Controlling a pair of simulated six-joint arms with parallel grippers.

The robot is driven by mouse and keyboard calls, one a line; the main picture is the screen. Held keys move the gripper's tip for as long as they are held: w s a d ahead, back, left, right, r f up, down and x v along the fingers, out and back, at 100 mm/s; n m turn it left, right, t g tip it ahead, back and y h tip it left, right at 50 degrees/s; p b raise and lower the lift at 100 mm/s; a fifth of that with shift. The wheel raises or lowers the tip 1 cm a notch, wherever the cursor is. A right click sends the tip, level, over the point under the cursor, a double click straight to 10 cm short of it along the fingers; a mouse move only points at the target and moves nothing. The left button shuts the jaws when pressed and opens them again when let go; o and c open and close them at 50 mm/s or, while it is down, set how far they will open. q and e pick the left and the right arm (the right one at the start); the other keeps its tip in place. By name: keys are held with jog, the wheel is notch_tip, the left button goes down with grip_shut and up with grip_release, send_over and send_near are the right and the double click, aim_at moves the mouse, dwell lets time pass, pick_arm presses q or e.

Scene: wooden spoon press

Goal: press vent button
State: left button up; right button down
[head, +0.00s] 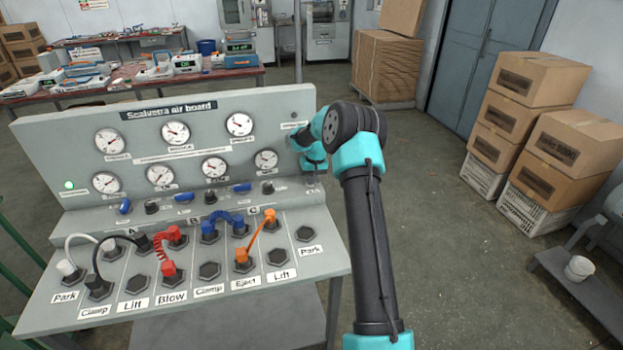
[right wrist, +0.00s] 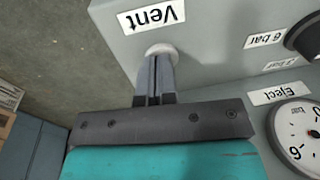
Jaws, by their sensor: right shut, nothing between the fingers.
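The grey air board (head: 85,140) fills the left and middle of the head view. In the right wrist view its "Vent" label (right wrist: 151,17) shows upside down, with a round whitish button (right wrist: 160,49) right beside it. My right gripper (right wrist: 155,62) is shut and empty, its fingertips at the button and covering part of it. I cannot tell whether they touch it or whether it is pushed in. In the head view my right gripper (head: 291,142) is at the right end of the upright panel, and the button is not clearly seen there. My left gripper is not in view.
Gauges (head: 240,125) line the panel, and a green lamp (head: 69,185) glows at its left. Coloured hoses (head: 222,219) plug into sockets on the sloped front. A dark knob (right wrist: 306,40) sits close to the gripper. Stacked boxes (head: 522,125) stand right; floor between is clear.

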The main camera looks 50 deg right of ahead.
jog(key=shift+s+a+f, duration=0.15)
jog(key=shift+a+f, duration=0.05)
jog(key=shift+f, duration=0.45)
notch_tip(320, 180, up, 15)
jog(key=s+d, duration=0.1)
jog(key=shift+s+d, duration=0.15)
